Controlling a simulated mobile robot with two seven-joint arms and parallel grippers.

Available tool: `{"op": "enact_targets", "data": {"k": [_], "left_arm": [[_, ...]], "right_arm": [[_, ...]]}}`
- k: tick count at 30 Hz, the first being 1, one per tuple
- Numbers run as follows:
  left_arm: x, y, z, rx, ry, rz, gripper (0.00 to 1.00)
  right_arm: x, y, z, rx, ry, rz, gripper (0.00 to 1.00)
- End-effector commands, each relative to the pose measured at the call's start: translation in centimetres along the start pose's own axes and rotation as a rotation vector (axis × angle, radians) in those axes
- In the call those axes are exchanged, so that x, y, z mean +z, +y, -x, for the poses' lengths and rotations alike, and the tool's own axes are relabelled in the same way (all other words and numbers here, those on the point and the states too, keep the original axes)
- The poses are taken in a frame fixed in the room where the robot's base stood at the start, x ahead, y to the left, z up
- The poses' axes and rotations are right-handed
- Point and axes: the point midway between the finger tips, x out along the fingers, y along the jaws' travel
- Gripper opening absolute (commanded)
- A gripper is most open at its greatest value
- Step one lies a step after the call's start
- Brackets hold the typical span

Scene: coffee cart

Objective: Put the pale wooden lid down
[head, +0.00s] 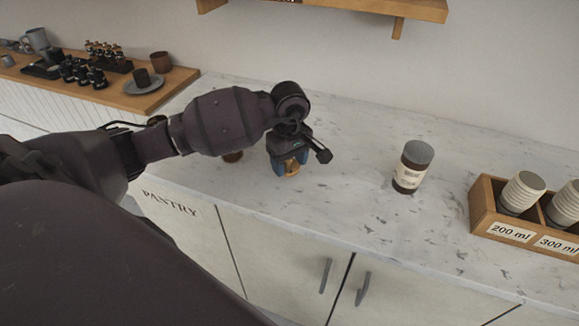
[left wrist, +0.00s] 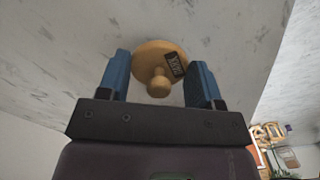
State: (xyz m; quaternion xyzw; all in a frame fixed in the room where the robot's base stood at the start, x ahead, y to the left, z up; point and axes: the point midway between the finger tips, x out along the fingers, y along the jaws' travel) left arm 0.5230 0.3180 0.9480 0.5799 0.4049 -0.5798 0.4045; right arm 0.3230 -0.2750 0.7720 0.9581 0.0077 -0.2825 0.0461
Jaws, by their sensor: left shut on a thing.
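The pale wooden lid (left wrist: 152,57) is a round disc with a knob and a small dark label, held between the blue fingers of my left gripper (left wrist: 158,82) in the left wrist view. In the head view my left gripper (head: 290,166) points down over the marble counter, left of the middle. Only a small tan part of the lid (head: 291,169) shows there between the fingers. I cannot tell whether the lid touches the counter. My right gripper is not in view.
A wooden cup box (head: 484,209) is at the far right. Counter between gripper and jar is clear.

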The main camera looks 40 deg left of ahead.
Motion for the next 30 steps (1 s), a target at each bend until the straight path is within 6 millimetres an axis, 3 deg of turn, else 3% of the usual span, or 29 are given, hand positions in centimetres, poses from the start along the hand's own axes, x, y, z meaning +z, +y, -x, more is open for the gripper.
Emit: {"op": "enact_targets", "data": {"k": [4,17,18,22,30], "left_arm": [[0.0,0.0,-1.9,-0.001,-0.001,0.0,0.37],[0.0,0.0,-2.4,-0.001,0.001,0.0,0.37],[0.0,0.0,-2.3,0.0,0.001,0.0,0.65],[0.0,0.0,-2.3,0.0,0.0,0.0,0.85],[0.0,0.0,-2.2,0.0,0.0,0.0,0.85]], "right_arm": [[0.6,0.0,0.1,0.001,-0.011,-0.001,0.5],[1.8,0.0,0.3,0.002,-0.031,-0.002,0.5],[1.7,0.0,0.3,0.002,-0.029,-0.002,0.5],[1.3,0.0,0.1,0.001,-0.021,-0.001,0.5],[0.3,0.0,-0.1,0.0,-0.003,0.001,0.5]]}}
